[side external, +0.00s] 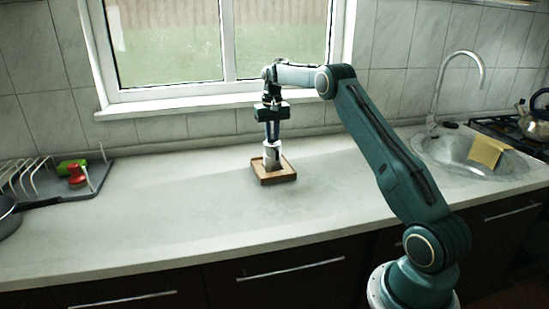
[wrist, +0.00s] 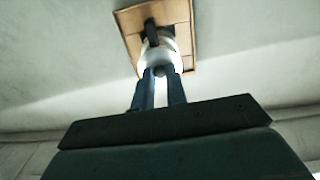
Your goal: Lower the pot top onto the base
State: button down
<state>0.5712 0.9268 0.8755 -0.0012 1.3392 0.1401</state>
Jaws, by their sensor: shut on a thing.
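The white pot top (side external: 273,146) is at my fingertips, right above the pot base (side external: 271,160). My gripper (side external: 272,138) points straight down and is shut on the pot top's small knob. In the wrist view the fingers (wrist: 161,76) close on this knob, and the white top (wrist: 158,54) lies just beyond them. A dark handle-like part (wrist: 151,30) sticks out past the white top. The top hides most of the base there. I cannot tell whether the top touches the base or a small gap remains.
The pot stands on a square wooden tray (side external: 273,178) on the pale counter (side external: 190,205). A grey dish rack (side external: 60,185) with red and green items is at the left. A sink (side external: 465,155) with a yellow cloth (side external: 486,151) is at the right. The counter around the tray is clear.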

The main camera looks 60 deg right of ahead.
jog(key=c, duration=1.3)
grip_release()
jog(key=shift+f, duration=0.1)
jog(key=shift+c, duration=0.2)
notch_tip(320, 180, up, 12)
